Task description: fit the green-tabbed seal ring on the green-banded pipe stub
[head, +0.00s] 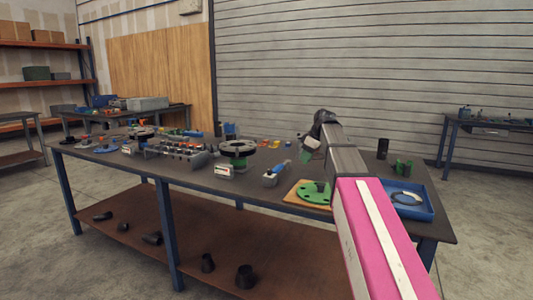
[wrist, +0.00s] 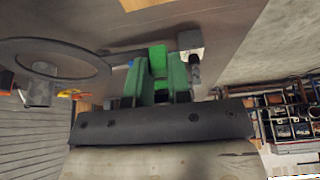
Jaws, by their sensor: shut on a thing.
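My gripper (wrist: 160,75) has green fingers, shut on the green tab (wrist: 157,57) of the seal ring. The dark, flat seal ring (wrist: 14,46) stretches out to the left in the wrist view, its tab end between the fingers. A grey cylinder (wrist: 40,92) shows behind the ring's near edge; I cannot tell whether it is a pipe stub or whether they touch. In the head view my gripper (head: 307,150) hangs over the back of the table, and the held ring is not clear.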

